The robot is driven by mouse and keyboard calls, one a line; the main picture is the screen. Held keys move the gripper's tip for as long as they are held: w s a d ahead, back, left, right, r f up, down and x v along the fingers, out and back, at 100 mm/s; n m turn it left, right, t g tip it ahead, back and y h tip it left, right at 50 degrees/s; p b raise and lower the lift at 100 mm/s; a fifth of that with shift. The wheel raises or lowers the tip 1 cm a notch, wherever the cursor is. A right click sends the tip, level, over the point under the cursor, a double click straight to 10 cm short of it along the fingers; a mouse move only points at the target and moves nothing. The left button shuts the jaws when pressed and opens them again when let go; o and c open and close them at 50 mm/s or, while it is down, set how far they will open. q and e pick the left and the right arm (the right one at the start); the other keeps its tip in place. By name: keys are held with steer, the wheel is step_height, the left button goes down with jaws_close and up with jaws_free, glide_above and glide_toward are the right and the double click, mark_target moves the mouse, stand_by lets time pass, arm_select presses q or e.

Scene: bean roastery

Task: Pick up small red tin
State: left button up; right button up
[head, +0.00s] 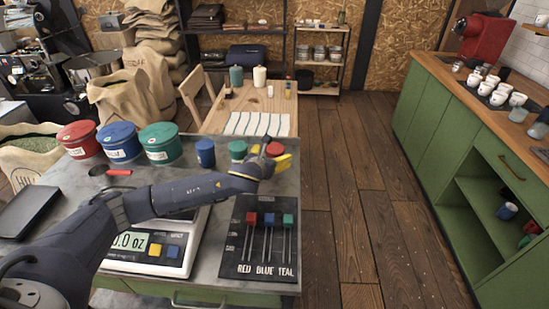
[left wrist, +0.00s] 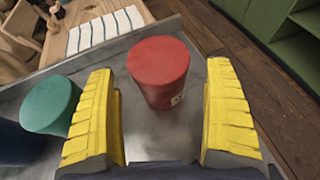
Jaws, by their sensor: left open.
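The small red tin (head: 274,149) stands upright near the far right corner of the grey worktop, partly hidden by my left gripper in the head view. My left gripper (head: 269,156) is open, its yellow fingers at the tin. In the left wrist view the small red tin (left wrist: 158,75) shows between the two fingers, with visible gaps on both sides; neither finger appears to touch it. The small teal tin (head: 237,149) stands just left of it and shows beside the left finger in the left wrist view (left wrist: 50,105). My right gripper is not in view.
A small blue tin (head: 205,153) and large red (head: 78,139), blue (head: 119,141) and teal (head: 160,143) tins stand to the left. A wooden table (head: 250,103) adjoins behind.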

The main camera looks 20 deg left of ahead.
arm_select(q)
steer(key=shift+x, duration=1.3)
steer(key=shift+r, duration=0.1)
steer(key=c, duration=1.6)
